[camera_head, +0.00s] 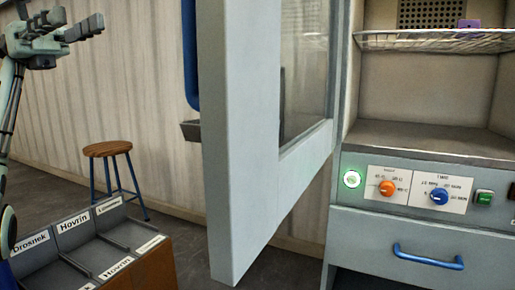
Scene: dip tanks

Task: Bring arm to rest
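My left gripper (72,32) is raised at the upper left, with its arm coming in along the left edge. Its fingers point right, and I see nothing held in them. Their overlap at this angle hides whether they are open or shut. It is above and apart from the labelled tray and clear of the cabinet door. My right gripper is not in this view.
A grey cabinet door (243,150) stands open in the middle. The cabinet has a wire rack (430,40) with a small purple thing (469,23), knobs and a blue drawer handle (428,257). A stool (108,149) and a labelled divided tray (112,250) are at the left.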

